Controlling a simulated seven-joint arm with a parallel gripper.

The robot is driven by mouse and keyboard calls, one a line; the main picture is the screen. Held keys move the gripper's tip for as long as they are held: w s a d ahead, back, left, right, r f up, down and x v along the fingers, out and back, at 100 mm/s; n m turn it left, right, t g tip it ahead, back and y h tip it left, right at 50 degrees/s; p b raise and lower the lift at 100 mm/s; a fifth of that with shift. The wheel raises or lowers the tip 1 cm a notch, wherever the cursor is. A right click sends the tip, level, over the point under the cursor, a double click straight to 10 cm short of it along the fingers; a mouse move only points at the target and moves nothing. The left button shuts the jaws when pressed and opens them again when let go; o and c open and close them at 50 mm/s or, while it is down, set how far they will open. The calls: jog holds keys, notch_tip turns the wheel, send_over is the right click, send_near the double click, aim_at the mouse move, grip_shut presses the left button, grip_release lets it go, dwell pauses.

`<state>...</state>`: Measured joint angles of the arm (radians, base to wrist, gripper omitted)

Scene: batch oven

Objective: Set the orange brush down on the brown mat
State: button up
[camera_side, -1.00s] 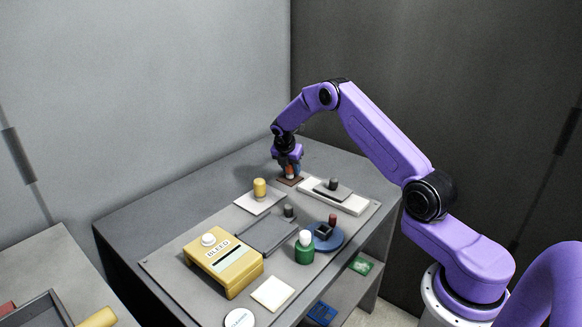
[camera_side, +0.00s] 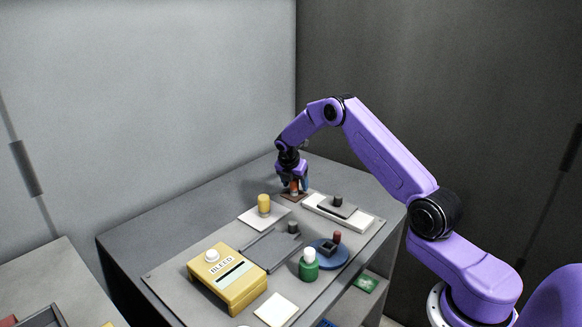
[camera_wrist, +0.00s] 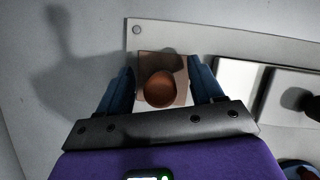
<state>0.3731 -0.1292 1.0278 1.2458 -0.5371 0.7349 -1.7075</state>
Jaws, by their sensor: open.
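The orange brush (camera_wrist: 160,89) stands on the brown mat (camera_wrist: 150,62), seen from above in the wrist view as a rounded orange-brown top. In the side view the brush (camera_side: 295,188) shows as a small orange patch, and only an edge of the mat (camera_side: 293,197) is visible below it. My gripper (camera_wrist: 160,85) is open, with one blue finger on each side of the brush. Gaps show between the fingers and the brush. In the side view my gripper (camera_side: 294,187) is low over the mat and partly hides the brush.
A white block with a grey knobbed piece (camera_side: 337,206) stands close to the right of the mat. A yellow peg (camera_side: 264,203) on a white square is in front to the left. A blue disc (camera_side: 329,253), green bottle (camera_side: 309,268) and yellow BLEED box (camera_side: 228,279) are nearer.

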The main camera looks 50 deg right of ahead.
jog(key=v, duration=1.6)
jog(key=shift+r, duration=0.2)
jog(key=shift+a, duration=0.1)
jog(key=s+a+r+m+y, duration=0.2)
jog(key=s+a, duration=0.6)
jog(key=a, duration=0.3)
jog(key=s+a+r+m+y, duration=0.1)
jog(key=s+a+m, duration=0.1)
jog(key=s+a, duration=0.75)
jog(key=s+a+f+m+y, duration=0.1)
jog(key=s+m, duration=0.1)
jog(key=s, duration=1.1)
jog(key=s+a+f+m+g, duration=0.1)
jog(key=s+m, duration=0.1)
jog(key=s, duration=1.1)
jog(key=shift+a+m+y, duration=0.3)
jog(key=shift+a+y, duration=0.05)
jog(key=shift+y, duration=0.05)
